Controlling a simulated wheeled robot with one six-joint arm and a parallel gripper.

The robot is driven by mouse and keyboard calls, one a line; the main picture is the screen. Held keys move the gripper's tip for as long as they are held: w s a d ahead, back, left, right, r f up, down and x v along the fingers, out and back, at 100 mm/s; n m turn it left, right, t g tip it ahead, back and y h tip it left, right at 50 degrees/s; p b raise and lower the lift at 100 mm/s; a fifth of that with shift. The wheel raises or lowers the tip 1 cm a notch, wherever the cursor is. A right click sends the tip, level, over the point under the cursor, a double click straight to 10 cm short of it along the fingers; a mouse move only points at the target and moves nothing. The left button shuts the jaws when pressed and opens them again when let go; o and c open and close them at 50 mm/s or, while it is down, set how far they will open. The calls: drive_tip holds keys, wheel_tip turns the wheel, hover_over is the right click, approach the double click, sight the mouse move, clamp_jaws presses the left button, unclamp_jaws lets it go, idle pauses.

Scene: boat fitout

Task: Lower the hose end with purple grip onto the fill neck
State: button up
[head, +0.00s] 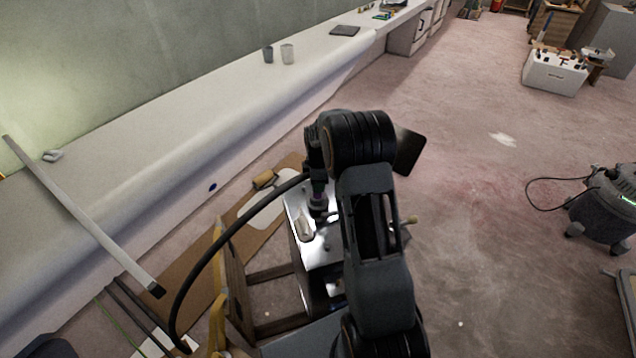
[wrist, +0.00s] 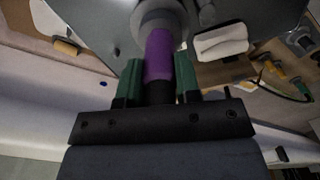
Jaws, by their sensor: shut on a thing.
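My gripper (wrist: 159,82) is shut on the purple grip (wrist: 159,55) of the hose end, with a green finger on each side. The black hose (head: 215,256) arcs from the gripper down to the lower left in the head view. The purple grip also shows there as a small patch (head: 317,199) over the shiny metal tank (head: 326,252). In the wrist view a round grey collar (wrist: 158,17) lies at the far end of the grip. Whether it is the fill neck, and whether the hose end touches it, I cannot tell.
A folded white cloth (wrist: 221,42) lies on the tank beside the collar. A wooden frame (head: 236,280) stands left of the tank. A long white bench (head: 200,130) runs along the left, with two cups on it. A grey vacuum (head: 603,212) stands at right; floor between is clear.

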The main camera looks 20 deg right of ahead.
drive_tip(key=shift+f, duration=0.1)
idle(0.3)
drive_tip(key=shift+f+b, duration=0.45)
drive_tip(key=shift+f, duration=0.1)
drive_tip(key=shift+f+b, duration=0.35)
drive_tip(key=shift+f, duration=0.3)
idle(0.3)
drive_tip(key=o, duration=1.6)
drive_tip(key=shift+o, duration=0.2)
drive_tip(key=shift+r, duration=0.2)
drive_tip(key=shift+r+p, duration=3.05)
drive_tip(key=shift+r, duration=1.05)
